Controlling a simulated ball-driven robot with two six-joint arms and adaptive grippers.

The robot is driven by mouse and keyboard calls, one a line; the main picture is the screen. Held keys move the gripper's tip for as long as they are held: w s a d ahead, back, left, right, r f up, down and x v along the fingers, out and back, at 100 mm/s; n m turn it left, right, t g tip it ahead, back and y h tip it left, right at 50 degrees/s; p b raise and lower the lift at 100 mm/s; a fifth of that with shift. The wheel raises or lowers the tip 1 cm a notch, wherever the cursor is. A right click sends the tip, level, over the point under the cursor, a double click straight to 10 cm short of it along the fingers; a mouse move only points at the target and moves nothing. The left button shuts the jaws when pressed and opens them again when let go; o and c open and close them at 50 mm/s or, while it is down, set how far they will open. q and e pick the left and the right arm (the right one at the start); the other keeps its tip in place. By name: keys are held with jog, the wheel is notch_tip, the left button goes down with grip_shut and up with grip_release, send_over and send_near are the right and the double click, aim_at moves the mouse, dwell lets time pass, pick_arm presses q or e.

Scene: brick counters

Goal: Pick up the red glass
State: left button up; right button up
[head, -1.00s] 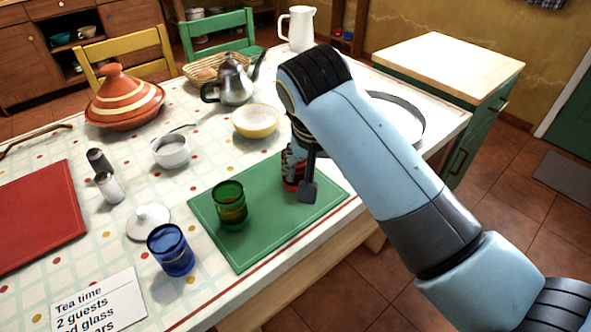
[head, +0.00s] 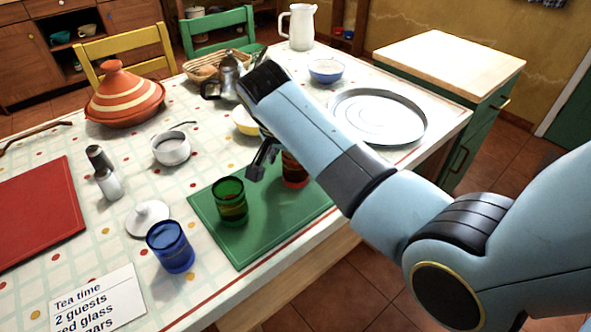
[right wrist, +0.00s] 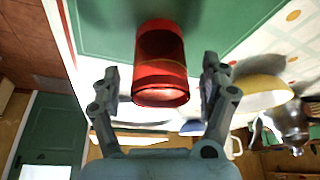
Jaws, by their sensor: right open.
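The red glass (head: 294,170) stands on the green board (head: 262,232), partly hidden behind my right arm in the head view. In the right wrist view the red glass (right wrist: 160,66) lies between the two open fingers, with a gap on each side. My right gripper (head: 262,160) is open beside the glass in the head view, and it shows from close up in the right wrist view (right wrist: 160,88). A green glass (head: 231,203) stands on the same board, to the left of the red one. My left gripper is not in view.
A blue glass (head: 170,247) and a white lid (head: 148,217) stand left of the board. A yellow bowl (head: 245,121), a teapot (head: 226,79) and a round tray (head: 378,116) are behind. A note card (head: 98,300) lies at the front left.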

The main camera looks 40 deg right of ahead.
jog(key=shift+x, duration=1.2)
jog(key=shift+r, duration=0.1)
jog(key=c, duration=1.3)
jog(key=shift+c, duration=0.2)
